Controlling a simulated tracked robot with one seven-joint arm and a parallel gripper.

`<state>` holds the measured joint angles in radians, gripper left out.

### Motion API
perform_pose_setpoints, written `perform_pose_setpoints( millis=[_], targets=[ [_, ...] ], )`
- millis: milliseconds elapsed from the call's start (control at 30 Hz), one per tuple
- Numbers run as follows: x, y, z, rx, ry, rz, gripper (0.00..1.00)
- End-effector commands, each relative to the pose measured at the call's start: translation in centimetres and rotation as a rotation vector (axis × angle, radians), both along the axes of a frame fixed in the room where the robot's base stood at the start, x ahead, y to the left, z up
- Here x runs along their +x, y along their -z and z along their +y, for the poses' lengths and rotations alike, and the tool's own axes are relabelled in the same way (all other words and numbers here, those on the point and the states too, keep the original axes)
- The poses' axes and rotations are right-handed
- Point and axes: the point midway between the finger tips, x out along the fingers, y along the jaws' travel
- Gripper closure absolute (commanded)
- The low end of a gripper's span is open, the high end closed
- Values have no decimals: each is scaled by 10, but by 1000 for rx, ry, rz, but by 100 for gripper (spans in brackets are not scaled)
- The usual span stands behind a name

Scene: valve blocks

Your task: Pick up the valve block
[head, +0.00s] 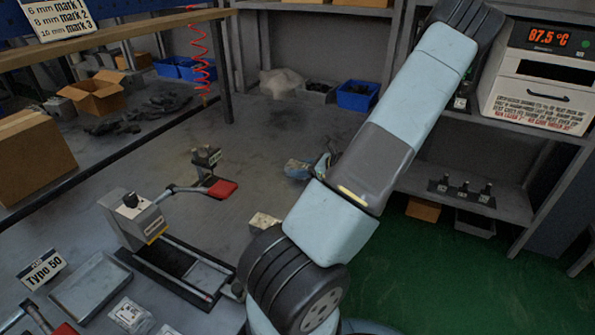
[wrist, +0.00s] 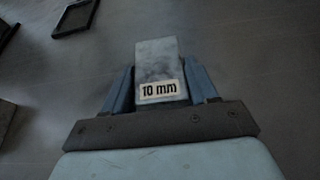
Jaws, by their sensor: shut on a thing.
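In the wrist view, a grey valve block (wrist: 158,62) with a white label reading "10 mm" sits between the blue fingers of my gripper (wrist: 160,68). One finger lies against each side, and the jaws are shut on the block. The block's far end points away from the palm, over a grey surface. I cannot tell how high it is above that surface.
In the head view, a black fixture (head: 180,265) with a grey upright unit (head: 135,218) stands on the bench, beside a shallow grey tray (head: 90,287). A small pale block (head: 264,222) lies near my arm. A black-framed item (wrist: 75,18) shows in the wrist view.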

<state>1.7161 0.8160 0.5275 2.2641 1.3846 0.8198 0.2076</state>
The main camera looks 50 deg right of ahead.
Motion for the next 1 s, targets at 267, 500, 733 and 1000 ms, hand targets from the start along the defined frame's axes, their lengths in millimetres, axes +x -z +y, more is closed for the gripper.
perform_pose_setpoints(
  millis=[267,500,733,1000],
  targets=[
    [0,0,0,0,0,0,90],
    [1,-1,1,-1,-1,0,90],
    [1,-14,0,-2,-2,-1,90],
    [-16,-51,1,-4,-1,1,90]
  ],
)
